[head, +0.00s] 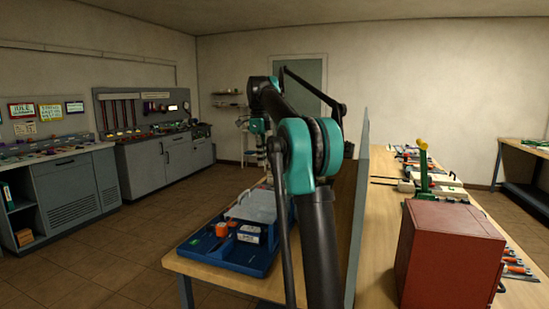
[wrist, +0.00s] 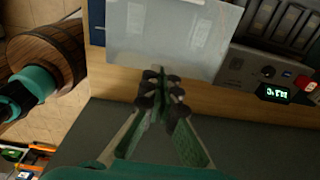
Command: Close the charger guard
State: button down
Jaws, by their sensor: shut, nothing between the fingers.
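The charger guard looks to be the pale translucent panel (wrist: 170,35) at the top middle of the wrist view. The grey charger panel (wrist: 240,70), with a knob, a lit green display (wrist: 273,93) and a red button, shows to its right. My gripper (wrist: 160,78) is shut and empty. Its dark fingertips overlap the panel's lower edge in the picture; I cannot tell whether they touch it. In the head view my arm hides much of the bench behind it, and I cannot make out the charger there.
A blue tray (head: 207,260) with orange items and a clear lid-like piece (head: 255,203) sits left of my arm on the wooden bench. A grey upright divider (head: 358,220) stands right of my arm. A red box (head: 447,255) stands at front right. The floor at left is clear.

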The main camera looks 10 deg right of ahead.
jog(key=w+a+f, duration=0.1)
jog(key=a+f, duration=0.1)
jog(key=w+a+f, duration=0.3)
jog(key=a+f, duration=0.1)
jog(key=a, duration=0.1)
jog(key=shift+w+f, duration=0.2)
jog(key=shift+w, duration=0.1)
jog(key=w+a+f+g+h, duration=0.1)
jog(key=w+a+f+h, duration=0.1)
jog(key=f, duration=0.6)
jog(key=shift+a+g, duration=0.4)
jog(key=shift+a, duration=0.15)
jog(key=shift+w+f, duration=0.1)
jog(key=shift+f, duration=0.05)
